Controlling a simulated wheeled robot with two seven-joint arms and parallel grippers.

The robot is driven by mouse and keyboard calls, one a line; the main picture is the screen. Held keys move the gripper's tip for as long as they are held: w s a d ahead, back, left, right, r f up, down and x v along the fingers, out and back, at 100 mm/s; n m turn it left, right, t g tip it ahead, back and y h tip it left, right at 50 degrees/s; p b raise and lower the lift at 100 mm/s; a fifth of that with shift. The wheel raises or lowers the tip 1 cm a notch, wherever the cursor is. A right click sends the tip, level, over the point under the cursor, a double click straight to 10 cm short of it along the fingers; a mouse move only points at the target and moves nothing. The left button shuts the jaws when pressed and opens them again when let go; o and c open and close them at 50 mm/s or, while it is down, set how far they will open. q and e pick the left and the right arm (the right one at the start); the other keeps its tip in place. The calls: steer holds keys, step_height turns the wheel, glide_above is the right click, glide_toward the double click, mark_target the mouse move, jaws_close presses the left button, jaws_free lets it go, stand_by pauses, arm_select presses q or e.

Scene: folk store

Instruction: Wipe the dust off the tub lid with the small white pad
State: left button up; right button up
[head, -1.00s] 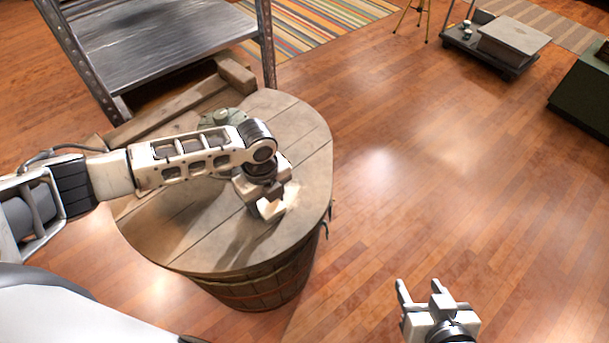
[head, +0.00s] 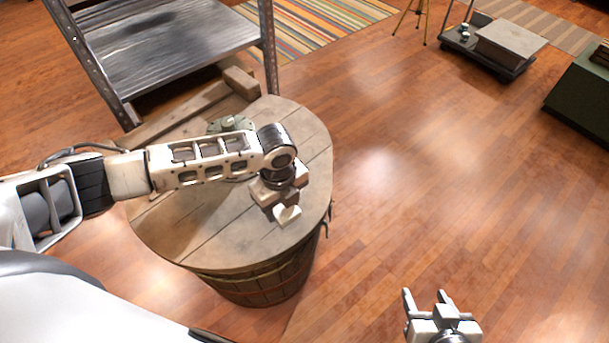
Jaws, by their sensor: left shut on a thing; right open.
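The tub lid (head: 225,238) is a round top of pale wooden planks on a dark wooden tub (head: 265,285). My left gripper (head: 284,208) is shut, pointing down low over the right part of the lid. A small pale block shows at its fingertips; I cannot clearly separate the small white pad from the fingers. Contact with the lid is hard to judge. No dust patch stands out now; my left arm hides part of the lid. My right gripper (head: 427,302) is open and empty above the floor at the lower right.
A grey-green round object (head: 230,124) sits on the lid's far side, partly behind my arm. A metal shelf (head: 165,50) stands behind the tub, with wooden beams between. A low trolley (head: 490,50) and a green box (head: 582,95) stand far right. Floor right of the tub is clear.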

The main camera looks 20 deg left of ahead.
arm_select(q)
steer(key=shift+r, duration=1.55)
